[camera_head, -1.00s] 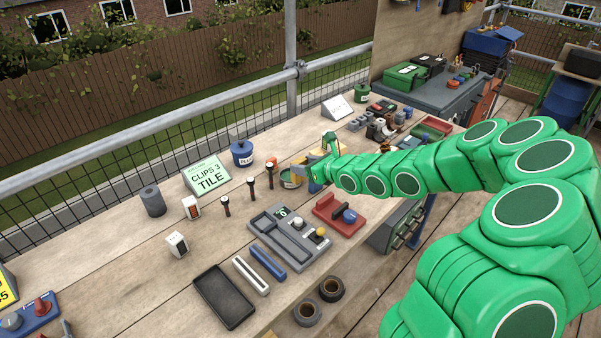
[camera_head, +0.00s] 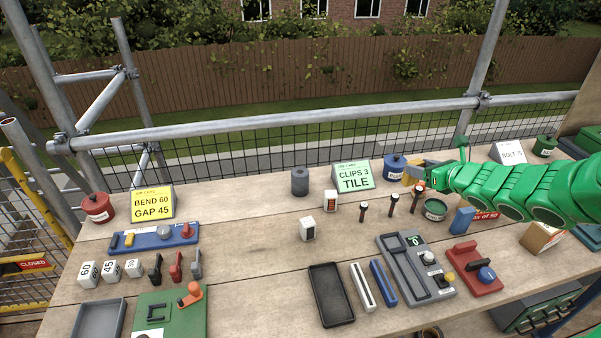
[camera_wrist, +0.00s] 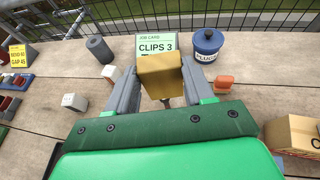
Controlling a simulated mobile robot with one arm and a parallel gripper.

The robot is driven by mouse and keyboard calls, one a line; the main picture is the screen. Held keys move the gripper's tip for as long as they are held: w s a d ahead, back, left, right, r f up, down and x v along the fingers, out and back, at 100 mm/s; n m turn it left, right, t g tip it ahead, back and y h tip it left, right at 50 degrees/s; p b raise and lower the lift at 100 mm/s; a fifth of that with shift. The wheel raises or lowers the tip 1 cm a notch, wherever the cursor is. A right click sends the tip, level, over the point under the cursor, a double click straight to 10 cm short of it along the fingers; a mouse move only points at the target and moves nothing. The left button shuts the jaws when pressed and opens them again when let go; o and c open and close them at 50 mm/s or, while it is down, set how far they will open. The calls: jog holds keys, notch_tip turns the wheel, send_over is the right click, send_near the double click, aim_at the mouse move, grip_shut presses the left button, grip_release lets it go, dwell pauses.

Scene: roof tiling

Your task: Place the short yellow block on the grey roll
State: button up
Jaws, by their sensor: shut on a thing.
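My gripper (camera_head: 425,168) is shut on a yellow block (camera_head: 412,173), held above the back of the bench near the blue tub. In the wrist view the yellow block (camera_wrist: 160,75) sits between the two grey fingers, in front of the green job card. The grey roll (camera_head: 300,181) stands upright on the bench, left of the card and well to the left of my gripper. It also shows at upper left in the wrist view (camera_wrist: 99,49). Nothing is on top of it.
The green card (camera_head: 352,176) and blue tub (camera_head: 394,167) stand between my gripper and the roll. Several dark-topped upright pieces (camera_head: 391,205) and two white blocks (camera_head: 307,229) stand in front. Bench to the roll's left is clear up to the yellow card (camera_head: 152,202).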

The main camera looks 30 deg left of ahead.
jog(key=s+a+r+n+g+y, duration=0.1)
jog(key=s+a+r+n+g, duration=0.1)
jog(key=s+a, duration=0.45)
jog(key=s+a+r+n+g, duration=0.2)
jog(key=s+a+g, duration=0.1)
jog(key=a, duration=0.7)
jog(key=s+a+r+n+g+y, duration=0.1)
jog(key=s+a+r+n+g, duration=0.15)
jog(key=s+a, duration=0.4)
send_over(307, 174)
jog(key=shift+f, duration=5.2)
jog(key=shift+s+f, duration=0.1)
jog(key=shift+f, duration=1.25)
jog(key=shift+f, duration=0.1)
jog(key=o, duration=1)
